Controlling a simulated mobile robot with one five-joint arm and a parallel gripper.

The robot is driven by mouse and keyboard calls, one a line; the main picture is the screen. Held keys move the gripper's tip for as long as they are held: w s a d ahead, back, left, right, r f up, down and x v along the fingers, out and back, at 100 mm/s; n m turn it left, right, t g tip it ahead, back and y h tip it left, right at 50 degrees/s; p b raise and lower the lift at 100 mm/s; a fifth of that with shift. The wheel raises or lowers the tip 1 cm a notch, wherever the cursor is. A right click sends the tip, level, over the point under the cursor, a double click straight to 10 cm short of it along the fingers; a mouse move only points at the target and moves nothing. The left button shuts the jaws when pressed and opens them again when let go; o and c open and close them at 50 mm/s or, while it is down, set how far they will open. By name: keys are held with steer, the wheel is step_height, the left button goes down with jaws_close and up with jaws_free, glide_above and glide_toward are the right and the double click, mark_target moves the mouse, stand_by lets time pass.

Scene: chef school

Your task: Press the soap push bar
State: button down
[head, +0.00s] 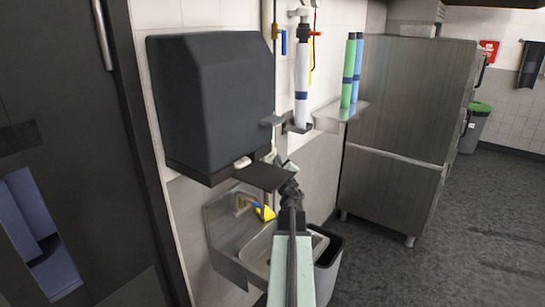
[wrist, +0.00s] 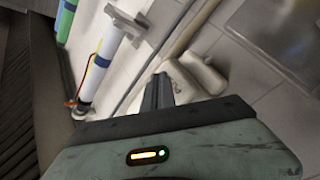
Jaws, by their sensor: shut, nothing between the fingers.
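In the wrist view a pale, rounded two-part fitting (wrist: 198,73), seemingly the soap dispenser, is on the tiled wall. Which part of it is the push bar I cannot tell. My gripper (wrist: 157,88) is shut and empty, with its narrow dark tips overlapping the near edge of the fitting in the picture. Whether they touch it is unclear. In the head view a small pale piece (head: 242,162) shows under the large dark wall box and may be the same fitting. Most of it is hidden, and my gripper's tips are hard to make out there.
The large dark wall box (head: 215,95) hangs left of my arm. A steel hand sink (head: 228,255) with a yellow-tipped tap is below. A vertical pipe (wrist: 172,48) and a white cylinder (head: 301,85) are on the wall. A grey bin (head: 328,262) and steel cabinet (head: 395,140) stand right.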

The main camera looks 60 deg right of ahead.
steer(key=shift+w, duration=0.1)
steer(key=shift+w, duration=0.3)
steer(key=shift+w, duration=0.95)
stand_by(1.1)
steer(key=shift+s, duration=1.3)
steer(key=s, duration=0.5)
stand_by(0.5)
